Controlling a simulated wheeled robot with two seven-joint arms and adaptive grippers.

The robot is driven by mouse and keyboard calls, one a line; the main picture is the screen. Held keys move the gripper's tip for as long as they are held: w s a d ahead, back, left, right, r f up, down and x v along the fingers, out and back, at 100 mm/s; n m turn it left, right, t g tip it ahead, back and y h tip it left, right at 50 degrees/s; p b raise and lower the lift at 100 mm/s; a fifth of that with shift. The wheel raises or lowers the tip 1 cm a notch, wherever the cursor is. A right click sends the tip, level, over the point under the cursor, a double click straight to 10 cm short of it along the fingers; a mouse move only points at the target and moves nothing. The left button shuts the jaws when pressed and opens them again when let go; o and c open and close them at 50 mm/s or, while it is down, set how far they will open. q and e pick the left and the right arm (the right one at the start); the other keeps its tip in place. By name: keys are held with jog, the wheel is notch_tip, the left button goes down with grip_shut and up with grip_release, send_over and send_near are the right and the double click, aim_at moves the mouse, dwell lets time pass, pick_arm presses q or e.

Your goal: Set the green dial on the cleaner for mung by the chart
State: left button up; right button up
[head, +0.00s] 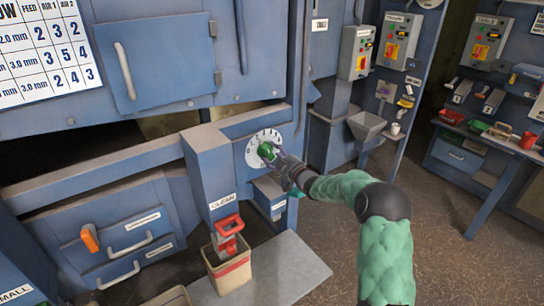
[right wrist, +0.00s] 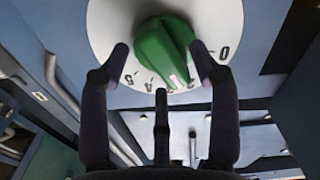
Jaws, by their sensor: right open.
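The green dial (head: 265,150) sits on a round white scale plate (head: 251,150) on the blue cleaner. In the right wrist view the dial (right wrist: 160,48) has a pale mark at its lower edge, pointing between the 4 and the 2; finer reading is unclear. My right gripper (head: 280,164) is at the dial. Its fingers are open, one on each side of the knob and a third below; I cannot tell whether they touch it. The chart (head: 45,50) at top left has FEED, AIR 1 and AIR 2 columns; its row names are cut off. My left gripper is out of view.
A label and a small ledge (head: 268,190) lie just below the dial. A bin with a red-handled tool (head: 230,268) stands below left. Control boxes (head: 357,50) and a bench (head: 490,150) with red and green items are at the right.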

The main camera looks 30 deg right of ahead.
jog(key=shift+w+a, duration=0.1)
jog(key=shift+w, duration=0.55)
jog(key=c, duration=1.2)
jog(key=shift+o, duration=0.2)
jog(key=m+p, duration=0.2)
jog(key=shift+r+p, duration=0.15)
jog(key=shift+p, duration=0.15)
jog(key=shift+m+p, duration=0.65)
jog(key=shift+m, duration=0.45)
jog(key=shift+f+m, duration=0.25)
jog(key=shift+m, duration=0.25)
jog(key=o, duration=1.2)
jog(key=shift+c, duration=0.2)
